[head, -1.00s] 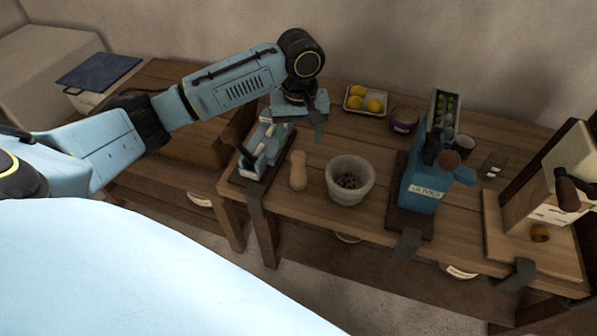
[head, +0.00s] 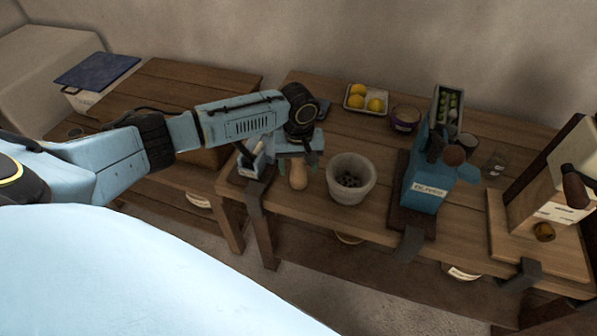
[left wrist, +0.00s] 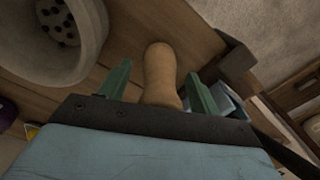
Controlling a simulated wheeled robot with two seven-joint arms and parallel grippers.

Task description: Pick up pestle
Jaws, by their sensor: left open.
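The pestle (head: 298,175) is a light wooden piece with a rounded end, on the table just left of the mortar. It also shows in the left wrist view (left wrist: 160,75), lying between the two green fingers. My left gripper (head: 297,163) is open, its fingers on either side of the pestle with a gap on each side. The gripper hides the pestle's far end in the head view. The grey mortar (head: 350,184) holds several dark round bits; it also shows in the left wrist view (left wrist: 88,58). My right gripper is not in view.
A blue press (head: 425,185) stands right of the mortar. A small clamped device (head: 250,165) is close left of the pestle. A tray (head: 349,103) of yellow fruit and a dark bowl (head: 405,117) stand behind. A wooden stand (head: 545,245) is at the right.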

